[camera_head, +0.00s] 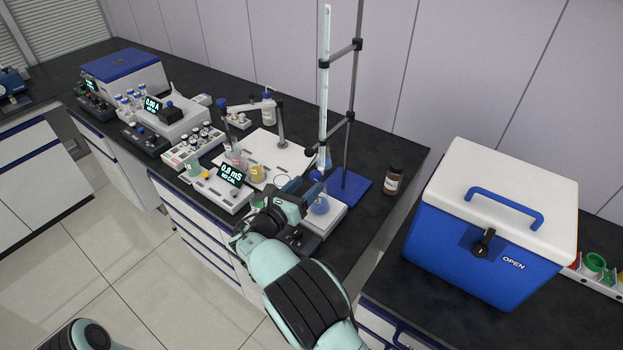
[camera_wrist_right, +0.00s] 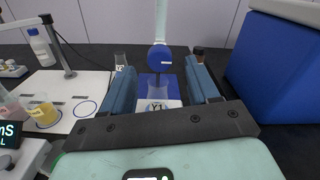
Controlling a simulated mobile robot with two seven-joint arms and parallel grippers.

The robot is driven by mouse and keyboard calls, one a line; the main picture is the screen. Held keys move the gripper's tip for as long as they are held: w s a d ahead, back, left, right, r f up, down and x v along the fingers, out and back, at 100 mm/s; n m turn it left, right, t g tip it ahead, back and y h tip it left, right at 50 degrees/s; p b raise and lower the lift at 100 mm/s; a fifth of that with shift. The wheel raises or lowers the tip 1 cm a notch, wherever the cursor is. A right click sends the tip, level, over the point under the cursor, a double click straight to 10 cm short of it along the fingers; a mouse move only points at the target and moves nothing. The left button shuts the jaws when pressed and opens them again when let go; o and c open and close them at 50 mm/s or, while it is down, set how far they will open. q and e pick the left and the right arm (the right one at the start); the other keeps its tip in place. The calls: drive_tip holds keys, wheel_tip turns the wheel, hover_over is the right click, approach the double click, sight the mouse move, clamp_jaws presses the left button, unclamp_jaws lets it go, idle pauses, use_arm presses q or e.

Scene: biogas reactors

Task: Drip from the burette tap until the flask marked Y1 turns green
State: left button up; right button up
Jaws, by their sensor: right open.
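The burette (camera_head: 324,85) is a tall clear tube clamped upright on a stand. Its blue round tap (camera_wrist_right: 161,58) faces me in the wrist view; it also shows in the head view (camera_head: 316,175). The flask marked Y1 (camera_wrist_right: 157,95) is below the tap, and its contents look bluish in the head view (camera_head: 319,206). My right gripper (camera_head: 303,192) is in front of the tap. In the wrist view my right gripper (camera_wrist_right: 163,68) is open, with one finger on each side of the tap and a gap to both. My left gripper is out of view.
A conductivity meter (camera_head: 232,174) and a white board (camera_head: 265,150) with beakers lie left of my right gripper. The stand's blue base (camera_head: 350,187) and a brown bottle (camera_head: 394,181) are behind it. A blue and white cooler (camera_head: 490,220) stands at right.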

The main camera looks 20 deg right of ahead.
sight(313, 179)
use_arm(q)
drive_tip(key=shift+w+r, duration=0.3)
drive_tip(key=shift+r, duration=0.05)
use_arm(e)
drive_tip(key=shift+x, duration=1.6)
drive_tip(key=c, duration=1.1)
drive_tip(key=shift+o, duration=0.3)
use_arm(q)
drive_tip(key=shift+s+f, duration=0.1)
use_arm(e)
drive_tip(key=shift+s+f+m+b, duration=0.15)
drive_tip(key=shift+m+b, duration=0.55)
drive_tip(key=shift+m, duration=0.7)
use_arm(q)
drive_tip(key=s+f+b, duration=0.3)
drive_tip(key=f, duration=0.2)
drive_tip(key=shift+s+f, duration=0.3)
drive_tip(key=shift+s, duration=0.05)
use_arm(e)
drive_tip(key=shift+m, duration=2.1)
